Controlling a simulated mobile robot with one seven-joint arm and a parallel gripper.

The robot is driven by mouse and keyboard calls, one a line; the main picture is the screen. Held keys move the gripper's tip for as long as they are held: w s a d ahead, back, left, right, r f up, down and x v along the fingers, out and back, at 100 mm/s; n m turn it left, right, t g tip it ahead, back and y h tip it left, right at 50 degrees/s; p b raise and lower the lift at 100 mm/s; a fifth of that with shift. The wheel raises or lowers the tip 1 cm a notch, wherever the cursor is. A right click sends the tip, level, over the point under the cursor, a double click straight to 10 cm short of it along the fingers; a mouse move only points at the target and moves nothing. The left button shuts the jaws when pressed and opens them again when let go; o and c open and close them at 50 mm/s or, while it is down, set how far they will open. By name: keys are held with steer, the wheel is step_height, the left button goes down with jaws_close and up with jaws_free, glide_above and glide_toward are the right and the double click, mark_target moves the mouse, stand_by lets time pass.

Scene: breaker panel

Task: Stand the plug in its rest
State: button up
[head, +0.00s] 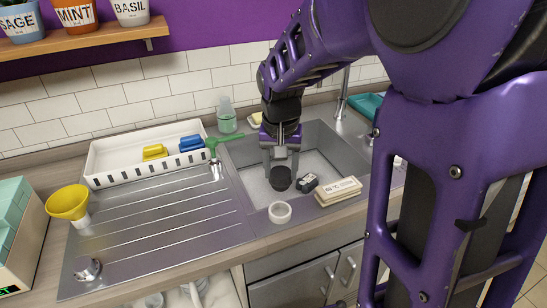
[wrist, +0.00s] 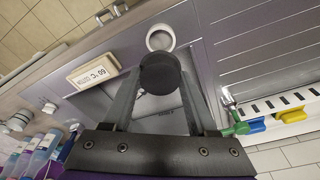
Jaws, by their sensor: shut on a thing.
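The black round plug (head: 281,179) is held at the tips of my gripper (head: 281,162), above the front part of the sink basin (head: 318,137). In the wrist view the plug (wrist: 160,74) sits between the two fingertips (wrist: 160,88), its round face showing. A white ring-shaped rest (head: 280,212) stands on the front rim of the sink, in front of the plug. In the wrist view the rest (wrist: 160,38) shows just beyond the plug, apart from it, its opening empty.
A cream block marked 60 °C (head: 338,191) lies on the sink's front rim, right of the rest. A small dark object (head: 307,182) is beside the plug. A white rack (head: 104,159) with yellow and blue items stands behind the ribbed drainboard (head: 165,215), which is mostly clear.

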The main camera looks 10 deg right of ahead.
steer(key=shift+f+b, duration=2.45)
steer(key=shift+f, duration=1)
steer(key=shift+f+b, duration=1)
steer(key=shift+f, duration=0.5)
steer(key=o, duration=1.5)
steer(key=shift+c, duration=0.2)
steer(key=shift+r, duration=0.15)
step_height(320, 180, up, 17)
steer(key=s+p, duration=0.2)
steer(key=p, duration=0.5)
steer(key=shift+s+a, duration=0.25)
steer(key=shift+a, duration=0.2)
